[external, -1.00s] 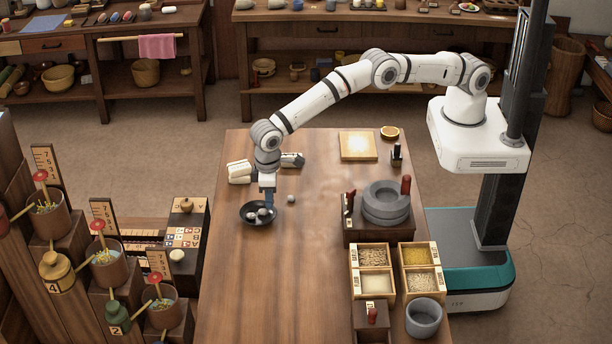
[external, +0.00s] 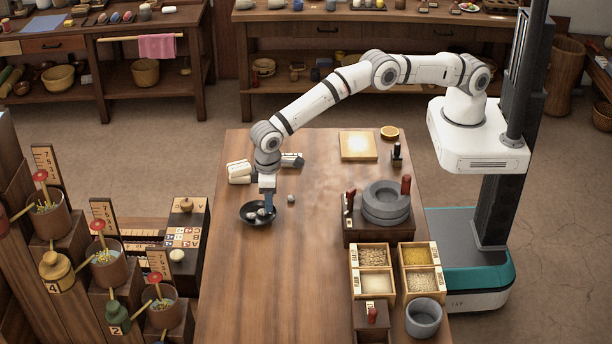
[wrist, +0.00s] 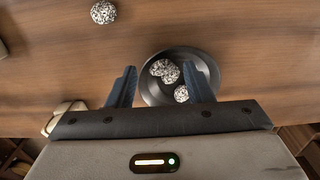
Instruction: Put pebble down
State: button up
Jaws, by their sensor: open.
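A dark round dish (external: 245,213) stands on the wooden table and holds several speckled grey-white pebbles (wrist: 181,93). My gripper (external: 265,204) points down at the dish, with its blue fingers low over the right part of it. In the wrist view my gripper (wrist: 158,70) has its two fingers spread apart. Pebbles inside the dish (wrist: 149,93) show between the fingers and beside the right one, which hides part of the dish. Another pebble (external: 291,198) lies loose on the table to the right of the dish; it also shows in the wrist view (wrist: 103,12).
White wrapped blocks (external: 239,172) lie behind the dish. A stone quern (external: 386,205) and a divided wooden box of grain (external: 396,269) stand on the right side of the table. The table's left front is clear.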

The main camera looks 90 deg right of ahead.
notch_tip(320, 180, up, 13)
jog(key=b, duration=0.1)
jog(key=s+d+r+t, duration=0.1)
jog(key=s+d+r, duration=0.6)
jog(key=d, duration=0.4)
jog(key=s+d+r, duration=0.4)
jog(key=d+r, duration=0.6)
jog(key=d, duration=0.1)
jog(key=s+d+t, duration=0.1)
jog(key=s+d, duration=0.9)
jog(key=s, duration=0.5)
jog(key=s+d+f, duration=0.2)
jog(key=s, duration=0.5)
jog(key=s+d+f, duration=0.2)
jog(key=s+f, duration=0.1)
jog(key=s, duration=0.4)
jog(key=shift+s+d+f+t, duration=0.2)
jog(key=shift+d+f+t, duration=0.1)
jog(key=shift+d, duration=0.1)
